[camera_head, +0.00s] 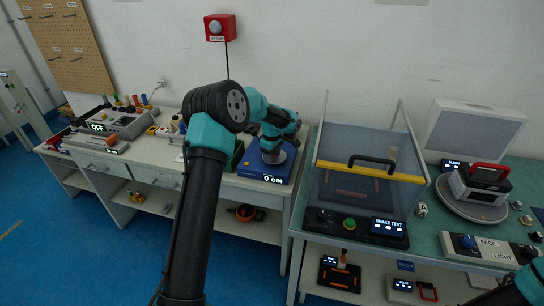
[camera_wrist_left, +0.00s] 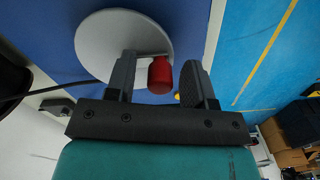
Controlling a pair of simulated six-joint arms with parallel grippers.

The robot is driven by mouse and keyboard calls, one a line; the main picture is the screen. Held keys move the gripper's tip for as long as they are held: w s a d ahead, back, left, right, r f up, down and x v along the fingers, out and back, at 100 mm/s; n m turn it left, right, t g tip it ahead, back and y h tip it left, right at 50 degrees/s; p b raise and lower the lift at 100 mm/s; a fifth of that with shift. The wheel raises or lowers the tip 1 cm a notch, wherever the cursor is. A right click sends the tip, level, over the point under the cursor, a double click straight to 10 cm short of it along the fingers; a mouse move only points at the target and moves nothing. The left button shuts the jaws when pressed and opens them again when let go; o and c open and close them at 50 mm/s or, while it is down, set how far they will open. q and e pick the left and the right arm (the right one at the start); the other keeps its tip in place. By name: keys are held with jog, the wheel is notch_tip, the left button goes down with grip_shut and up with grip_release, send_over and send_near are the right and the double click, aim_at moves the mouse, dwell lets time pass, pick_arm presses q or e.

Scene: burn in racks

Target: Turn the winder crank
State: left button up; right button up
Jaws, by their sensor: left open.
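The winder (camera_head: 262,166) is a blue unit on the left bench, with a display reading "0 cm". In the left wrist view its grey disc (camera_wrist_left: 112,45) and the crank's red knob (camera_wrist_left: 160,76) show close up. My left gripper (camera_head: 280,143) is over the winder and hides part of it in the head view. In the left wrist view the same gripper (camera_wrist_left: 160,62) is open, with the red knob between its two fingers. A gap shows right of the knob; contact on its left side is unclear. My right gripper is out of view.
A shake-test station with a yellow bar (camera_head: 368,171) stands right of the winder. A grey bench instrument (camera_head: 122,122) is further left. A red wall box (camera_head: 219,27) hangs behind. The blue floor (camera_head: 85,250) in front is clear.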

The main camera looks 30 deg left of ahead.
pick_arm(q)
jog(key=shift+f, duration=0.15)
jog(key=shift+c, duration=0.3)
grip_shut()
jog(key=shift+a+m, duration=0.1)
jog(key=shift+m, duration=0.3)
